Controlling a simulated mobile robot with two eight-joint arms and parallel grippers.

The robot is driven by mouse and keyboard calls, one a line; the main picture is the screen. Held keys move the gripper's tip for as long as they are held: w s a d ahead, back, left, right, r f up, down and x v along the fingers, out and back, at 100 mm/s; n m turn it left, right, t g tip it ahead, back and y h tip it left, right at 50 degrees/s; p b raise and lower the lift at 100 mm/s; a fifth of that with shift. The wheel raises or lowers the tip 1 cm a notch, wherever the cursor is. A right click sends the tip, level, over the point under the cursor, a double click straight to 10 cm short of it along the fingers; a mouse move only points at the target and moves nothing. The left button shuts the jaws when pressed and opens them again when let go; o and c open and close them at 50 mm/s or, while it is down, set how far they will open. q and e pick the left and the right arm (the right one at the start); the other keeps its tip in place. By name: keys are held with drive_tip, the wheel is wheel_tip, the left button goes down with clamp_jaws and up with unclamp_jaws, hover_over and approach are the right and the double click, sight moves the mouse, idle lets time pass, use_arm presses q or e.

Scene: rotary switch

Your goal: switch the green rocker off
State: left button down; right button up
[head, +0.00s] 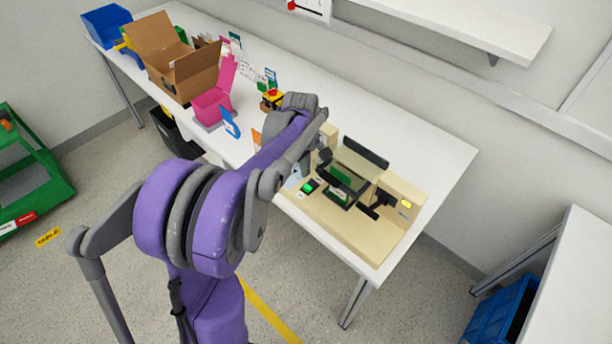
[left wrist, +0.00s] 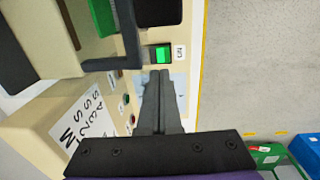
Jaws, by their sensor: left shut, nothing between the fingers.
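The green rocker (head: 308,187) is a small bright green switch in a dark frame, near the front left of a beige machine (head: 383,239). In the left wrist view the rocker (left wrist: 162,55) sits beside a white label (left wrist: 179,52) that seems to read ON, turned sideways. My left gripper (left wrist: 160,73) is shut and empty. Its fingertips appear just below the rocker in that view; I cannot tell whether they touch it. In the head view my left arm reaches over to the machine, and the fingertips are hard to make out. My right gripper is not in view.
The machine stands on a white table (head: 440,150). A black lever (head: 378,203) and a dark frame rise from it near the rocker. A pink bin (head: 211,105), a cardboard box (head: 185,75) and a yellow-and-red button box (head: 272,98) stand farther left.

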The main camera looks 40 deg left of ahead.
use_arm(q)
wheel_tip(320, 180, up, 8)
drive_tip(key=shift+s+r, duration=0.25)
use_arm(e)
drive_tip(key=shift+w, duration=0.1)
